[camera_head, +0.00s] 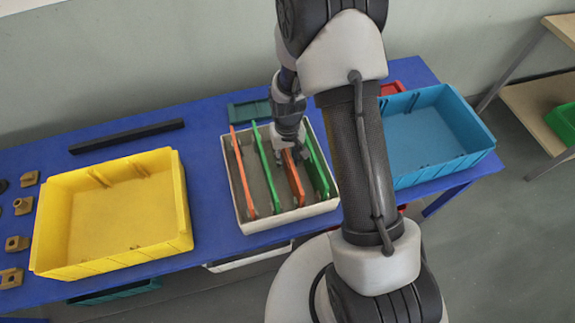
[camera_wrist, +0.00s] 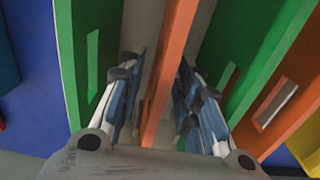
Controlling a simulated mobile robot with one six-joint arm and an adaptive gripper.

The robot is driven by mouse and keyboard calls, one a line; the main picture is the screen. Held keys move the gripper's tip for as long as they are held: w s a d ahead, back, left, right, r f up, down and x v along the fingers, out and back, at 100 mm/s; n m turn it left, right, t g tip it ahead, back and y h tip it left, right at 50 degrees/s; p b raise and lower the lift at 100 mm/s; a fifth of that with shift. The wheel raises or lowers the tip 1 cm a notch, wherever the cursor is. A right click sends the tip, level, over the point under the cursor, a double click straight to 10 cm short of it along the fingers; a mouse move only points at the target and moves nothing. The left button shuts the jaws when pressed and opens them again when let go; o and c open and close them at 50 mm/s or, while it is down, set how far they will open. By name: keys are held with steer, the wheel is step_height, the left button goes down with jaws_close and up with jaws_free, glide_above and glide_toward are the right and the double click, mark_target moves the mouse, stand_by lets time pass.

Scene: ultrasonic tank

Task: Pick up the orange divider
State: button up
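Two orange dividers stand upright in a white-rimmed tray (camera_head: 290,217). The right-hand orange divider (camera_head: 295,184) is partly hidden by my gripper (camera_head: 291,152) above it. In the wrist view, this orange divider (camera_wrist: 174,55) runs between the two fingers of my gripper (camera_wrist: 160,98). The fingers are spread, one on each side, with a visible gap to it. The other orange divider (camera_head: 242,172) stands at the tray's left side and also shows at the right of the wrist view (camera_wrist: 282,98).
Green dividers flank the orange one: one on its left (camera_head: 264,165), another on its right (camera_head: 316,165), close to my fingers. A yellow bin (camera_head: 115,264) stands left and a blue bin (camera_head: 440,165) right on the blue table (camera_head: 215,255).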

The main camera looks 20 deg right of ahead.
step_height(320, 180, down, 2)
steer(key=shift+f, duration=0.25)
steer(key=shift+r, duration=0.1)
steer(key=shift+c, duration=0.3)
jaws_close()
